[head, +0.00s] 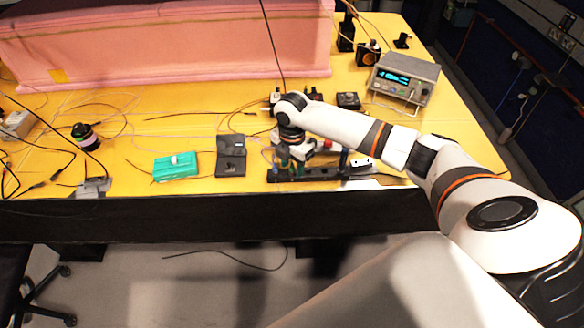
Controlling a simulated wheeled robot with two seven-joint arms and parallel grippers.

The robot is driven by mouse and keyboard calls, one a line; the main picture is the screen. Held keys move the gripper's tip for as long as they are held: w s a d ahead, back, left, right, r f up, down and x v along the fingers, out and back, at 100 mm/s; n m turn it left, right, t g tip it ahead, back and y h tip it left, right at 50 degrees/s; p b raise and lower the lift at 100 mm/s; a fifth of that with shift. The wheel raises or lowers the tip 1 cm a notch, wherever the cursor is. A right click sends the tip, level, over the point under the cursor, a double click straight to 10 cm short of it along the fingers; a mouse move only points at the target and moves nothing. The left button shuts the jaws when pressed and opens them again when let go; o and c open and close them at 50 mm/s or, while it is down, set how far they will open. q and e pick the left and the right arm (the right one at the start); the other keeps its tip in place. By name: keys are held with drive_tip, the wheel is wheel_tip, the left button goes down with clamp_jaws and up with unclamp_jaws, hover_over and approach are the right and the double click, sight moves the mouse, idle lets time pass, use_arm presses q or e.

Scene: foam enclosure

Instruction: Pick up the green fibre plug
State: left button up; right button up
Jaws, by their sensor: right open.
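My right arm reaches in from the right, and its gripper (290,157) points down over a black fixture (318,173) near the table's front edge. The jaws are open, but the fingertips are small and crowded by parts around them. Small green bits show at the fingers; I cannot tell whether one of them is the green fibre plug. No green plug stands out clearly elsewhere, and the wrist hides part of the fixture. My left gripper is not in view.
On the yellow table (215,105), a teal box (176,167) and a black device (231,156) stand left of the fixture. A spool (85,137) lies farther left among loose cables. A pink foam block (160,45) and a bench instrument (404,78) stand behind.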

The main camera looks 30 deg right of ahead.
drive_tip(key=shift+c, duration=0.4)
clamp_jaws()
